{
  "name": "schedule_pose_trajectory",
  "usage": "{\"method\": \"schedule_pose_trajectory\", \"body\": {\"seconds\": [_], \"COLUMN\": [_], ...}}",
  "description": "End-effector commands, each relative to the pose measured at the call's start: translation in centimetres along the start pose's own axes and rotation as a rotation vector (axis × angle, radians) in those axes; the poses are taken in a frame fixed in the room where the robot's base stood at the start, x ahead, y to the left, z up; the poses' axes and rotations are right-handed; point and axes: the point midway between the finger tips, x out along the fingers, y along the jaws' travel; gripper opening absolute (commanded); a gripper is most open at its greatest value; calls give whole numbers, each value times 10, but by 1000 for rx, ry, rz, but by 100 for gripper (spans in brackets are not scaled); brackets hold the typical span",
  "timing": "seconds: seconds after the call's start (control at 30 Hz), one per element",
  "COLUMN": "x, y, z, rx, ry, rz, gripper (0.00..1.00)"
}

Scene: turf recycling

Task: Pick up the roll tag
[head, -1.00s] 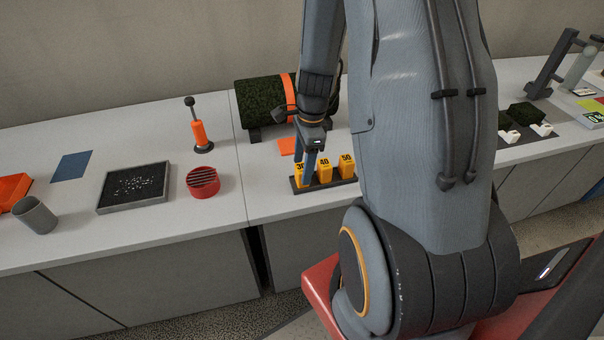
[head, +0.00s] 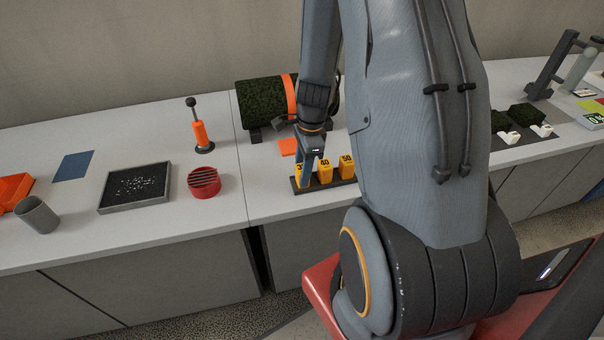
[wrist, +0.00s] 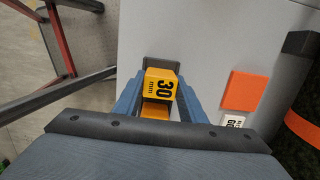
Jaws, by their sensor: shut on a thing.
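My gripper (head: 305,178) reaches down at the left end of a dark rack (head: 335,183). It is shut on the yellow 30 mm block (wrist: 160,84), which sits between the two blue fingers in the wrist view. In the head view that block is mostly hidden behind the fingers. An orange square (wrist: 244,91) lies flat on the counter, with a white printed card (wrist: 232,119) beside it, partly hidden by my gripper; either may be the roll tag, I cannot tell. The orange square also shows in the head view (head: 287,147).
Yellow blocks marked 40 (head: 325,172) and 50 (head: 346,167) stand in the rack, close to my gripper. A turf roll (head: 262,104) with an orange band lies behind. A red slatted cup (head: 204,182) and a dark tray (head: 134,188) stand left on the counter.

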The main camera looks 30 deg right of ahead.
Motion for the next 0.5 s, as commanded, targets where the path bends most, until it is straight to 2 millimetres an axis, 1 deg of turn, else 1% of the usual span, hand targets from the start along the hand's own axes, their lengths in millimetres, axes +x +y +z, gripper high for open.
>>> {"method": "schedule_pose_trajectory", "body": {"seconds": [0.17, 0.27, 0.37, 0.5], "x": [-5, -14, -26, -49], "y": [-1, -1, -1, -2], "z": [1, 2, 3, 6], "rx": [0, 0, 0, -1], "ry": [0, 0, 1, 0], "rz": [-2, -3, -4, -5], "gripper": [15, 15, 15, 15]}}
